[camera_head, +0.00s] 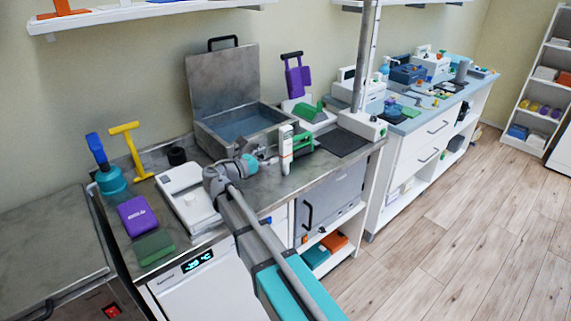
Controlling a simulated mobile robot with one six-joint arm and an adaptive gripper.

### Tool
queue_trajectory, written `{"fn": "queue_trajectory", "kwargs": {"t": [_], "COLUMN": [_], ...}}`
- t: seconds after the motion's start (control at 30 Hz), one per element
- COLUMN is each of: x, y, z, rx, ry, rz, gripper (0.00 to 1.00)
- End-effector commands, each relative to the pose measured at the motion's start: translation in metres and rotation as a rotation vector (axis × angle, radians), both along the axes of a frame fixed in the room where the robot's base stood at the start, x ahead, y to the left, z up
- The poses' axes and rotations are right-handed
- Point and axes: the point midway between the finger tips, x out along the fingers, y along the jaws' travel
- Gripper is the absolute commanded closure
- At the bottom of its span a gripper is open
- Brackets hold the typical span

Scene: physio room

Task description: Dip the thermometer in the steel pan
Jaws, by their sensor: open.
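The steel pan (209,138) stands open at the back of the counter, with bluish water inside. Its lid (222,80) is raised, with a black handle on top. A slim white upright device (286,150), which looks like the thermometer, stands right of the pan's front corner. It has a grey top and a small orange mark. My gripper (273,160) is open just left of it, close to its side. I cannot tell whether the fingers touch it or are around it. My wrist hides part of the counter in front of the pan.
A white flat device (188,197), purple box (137,215) and green box (153,247) lie left of my wrist. A teal plunger-like item (110,178) and yellow T-shaped stand (133,150) are behind. Right are a green clamp-like item (303,142), dark mat (343,142) and pole (365,60).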

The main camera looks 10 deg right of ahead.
Motion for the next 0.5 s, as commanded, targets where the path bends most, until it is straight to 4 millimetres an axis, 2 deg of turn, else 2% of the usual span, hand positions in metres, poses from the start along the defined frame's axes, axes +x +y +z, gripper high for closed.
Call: {"fn": "queue_trajectory", "kwargs": {"t": [0.03, 0.2, 0.5], "x": [0.005, 0.011, 0.012], "y": [-0.007, -0.019, -0.021], "z": [0.001, 0.002, 0.002], "rx": [0.0, 0.0, 0.0], "ry": [0.0, 0.0, 0.0], "rz": [-0.002, -0.002, 0.0], "gripper": [0.24, 0.24, 0.24]}}
